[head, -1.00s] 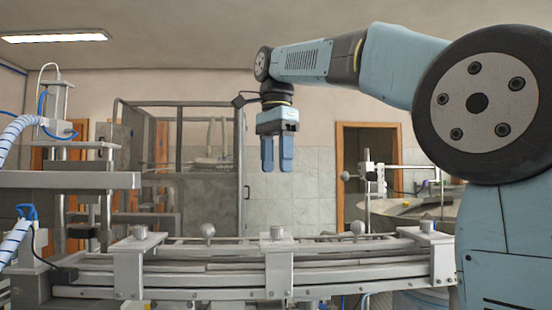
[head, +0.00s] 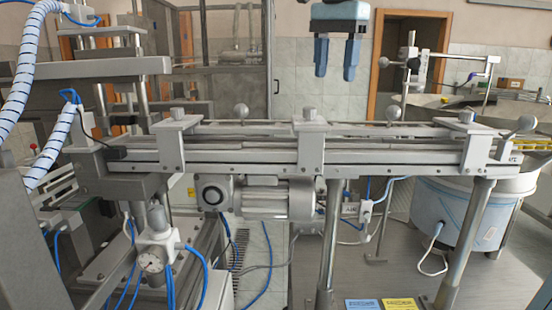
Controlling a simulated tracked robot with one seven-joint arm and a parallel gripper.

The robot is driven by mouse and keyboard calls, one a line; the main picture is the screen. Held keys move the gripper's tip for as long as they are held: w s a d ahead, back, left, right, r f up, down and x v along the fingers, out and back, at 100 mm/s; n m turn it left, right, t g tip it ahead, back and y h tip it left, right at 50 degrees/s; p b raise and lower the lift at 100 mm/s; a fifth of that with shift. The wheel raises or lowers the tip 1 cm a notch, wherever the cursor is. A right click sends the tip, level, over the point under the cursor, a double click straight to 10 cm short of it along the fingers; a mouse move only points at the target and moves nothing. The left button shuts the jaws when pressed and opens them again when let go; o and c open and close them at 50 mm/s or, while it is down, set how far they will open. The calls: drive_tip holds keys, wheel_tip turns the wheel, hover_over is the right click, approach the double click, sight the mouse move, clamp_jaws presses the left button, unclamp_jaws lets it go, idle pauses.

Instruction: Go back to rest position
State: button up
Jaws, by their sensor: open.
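My gripper (head: 337,58) shows at the top of the head view, pointing down, with its two blue fingers apart and nothing between them. It hangs above and behind the conveyor rail (head: 390,152), clear of it. The rest of my arm is out of the picture above. No cap can be made out in the gripper or on the rail.
The conveyor spans the middle, with clamp blocks and round knobs (head: 240,112) on top. A machine with a hose (head: 25,85) stands at left. A white feeder drum (head: 457,212) stands at right. Blue and yellow labels (head: 401,304) show at the bottom. A glazed enclosure stands behind.

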drive_tip(key=s+d+f+n+t, duration=0.1)
drive_tip(key=s+d+f+n, duration=0.2)
drive_tip(key=f, duration=0.5)
drive_tip(key=s+d+f+n+t, duration=0.1)
drive_tip(key=s+d+f+n, duration=0.2)
drive_tip(key=s+d+f, duration=0.2)
drive_tip(key=s+d+f+n+t, duration=0.2)
drive_tip(key=s+d+f, duration=0.2)
drive_tip(key=f, duration=0.7)
drive_tip(key=shift+s+f+n, duration=0.4)
drive_tip(key=shift+s, duration=0.7)
